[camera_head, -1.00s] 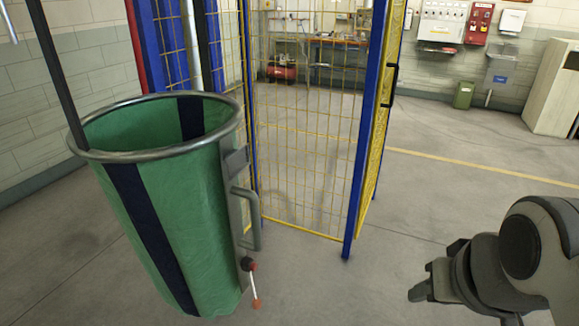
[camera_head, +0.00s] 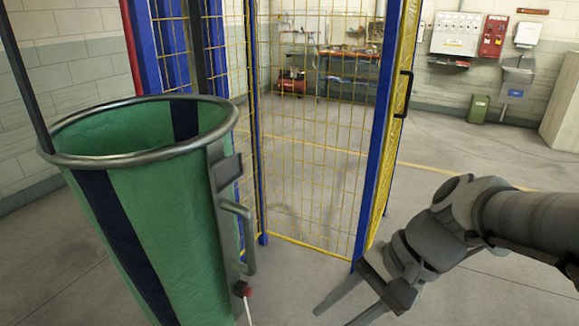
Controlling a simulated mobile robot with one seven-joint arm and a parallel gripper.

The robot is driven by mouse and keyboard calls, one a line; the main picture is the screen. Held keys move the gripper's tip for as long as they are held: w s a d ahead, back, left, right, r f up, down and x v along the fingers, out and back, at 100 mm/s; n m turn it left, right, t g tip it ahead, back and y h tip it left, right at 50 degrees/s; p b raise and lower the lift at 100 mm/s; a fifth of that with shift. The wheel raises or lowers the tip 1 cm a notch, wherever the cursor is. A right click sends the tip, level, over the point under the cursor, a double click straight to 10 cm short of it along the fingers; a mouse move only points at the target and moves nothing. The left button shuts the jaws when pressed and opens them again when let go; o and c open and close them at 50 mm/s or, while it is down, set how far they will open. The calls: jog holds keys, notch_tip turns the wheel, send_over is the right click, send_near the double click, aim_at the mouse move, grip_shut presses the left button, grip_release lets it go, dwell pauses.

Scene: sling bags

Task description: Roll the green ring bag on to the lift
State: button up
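The green ring bag (camera_head: 165,225) hangs from a round metal ring at the left, with dark blue vertical stripes. A metal bracket with a grey handle (camera_head: 243,232) is on its right side, and a small red knob (camera_head: 245,291) sits below the handle. The bag's bottom is out of the frame. My gripper (camera_head: 335,312) is at the lower right, to the right of the handle and apart from it. Its two fingers are spread with nothing between them. The lift seems to be the blue-framed cage with yellow mesh (camera_head: 310,160) behind the bag; its floor is not clear.
A mesh gate with a blue post (camera_head: 378,130) and black handle (camera_head: 404,94) stands right of centre, close behind my gripper. A workbench (camera_head: 350,54) and a green bin (camera_head: 478,109) are at the back. Grey floor at the right is clear.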

jog(key=w+a+f+m+t+y+b, duration=0.1)
jog(key=w+f+m+t+y+b, duration=0.15)
jog(key=w+m+y, duration=0.4)
jog(key=w+a+f+m+t+y+b, duration=0.1)
jog(key=w+a+f+m+y+b, duration=0.2)
jog(key=w+m, duration=0.5)
jog(key=n+y+b, duration=0.1)
jog(key=n+b, duration=0.1)
jog(key=b, duration=0.1)
send_over(240, 267)
jog(key=shift+r+m, duration=0.2)
jog(key=shift+m, duration=0.05)
grip_shut()
dwell(0.7)
